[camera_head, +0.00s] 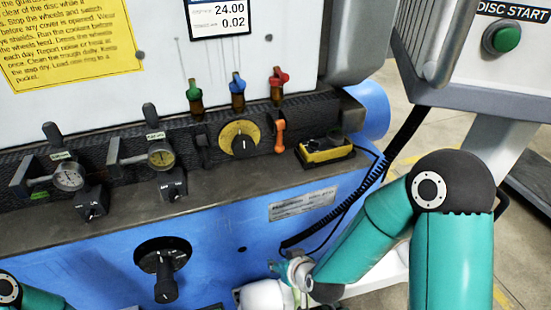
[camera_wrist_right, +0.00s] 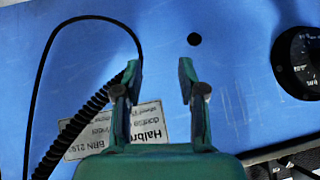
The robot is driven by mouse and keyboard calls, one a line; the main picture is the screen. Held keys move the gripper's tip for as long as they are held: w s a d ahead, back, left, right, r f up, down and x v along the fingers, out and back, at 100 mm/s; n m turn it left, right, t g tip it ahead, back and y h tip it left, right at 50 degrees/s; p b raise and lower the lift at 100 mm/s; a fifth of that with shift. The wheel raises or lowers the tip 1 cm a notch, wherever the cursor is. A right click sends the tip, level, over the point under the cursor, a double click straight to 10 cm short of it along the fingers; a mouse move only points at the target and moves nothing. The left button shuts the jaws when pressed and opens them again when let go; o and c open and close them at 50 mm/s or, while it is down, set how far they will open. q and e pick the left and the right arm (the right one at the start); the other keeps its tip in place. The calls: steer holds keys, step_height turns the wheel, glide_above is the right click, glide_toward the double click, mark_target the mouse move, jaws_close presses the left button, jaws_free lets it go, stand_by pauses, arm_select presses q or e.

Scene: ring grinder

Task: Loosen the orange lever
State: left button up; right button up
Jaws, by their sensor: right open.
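The orange lever (camera_head: 280,137) is a small upright handle on the dark front rail of the machine, just right of a yellow dial with a black knob (camera_head: 239,137). It does not show in the right wrist view. My right gripper (camera_head: 276,267) is low in front of the blue panel, well below the lever and partly hidden by its own wrist. In the right wrist view its two fingers (camera_wrist_right: 160,75) are apart with nothing between them. Only a bit of my left arm shows at the lower left; its gripper is out of view.
Green, blue and red valve levers (camera_head: 237,84) stand behind the rail. A yellow-black box (camera_head: 326,150) sits right of the orange lever. A black coiled cable (camera_head: 350,200) hangs near my right arm and shows in the wrist view (camera_wrist_right: 75,130). A large black knob (camera_head: 163,268) juts from the blue panel.

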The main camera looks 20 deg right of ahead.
steer(key=w+r+t+h+b, duration=0.2)
steer(key=w+r+t+b, duration=0.3)
steer(key=r, duration=0.6)
steer(key=m+t+h+b, duration=0.1)
steer(key=t+h, duration=0.2)
steer(key=t, duration=0.2)
glide_toward(280, 142)
arm_select(q)
step_height(280, 142, down, 7)
steer(key=shift+p, duration=0.35)
arm_select(e)
steer(key=w, duration=0.3)
steer(key=w+d, duration=0.1)
steer(key=w, duration=0.4)
steer(key=shift+w+d+r, duration=0.25)
steer(key=shift+w, duration=0.05)
jaws_close()
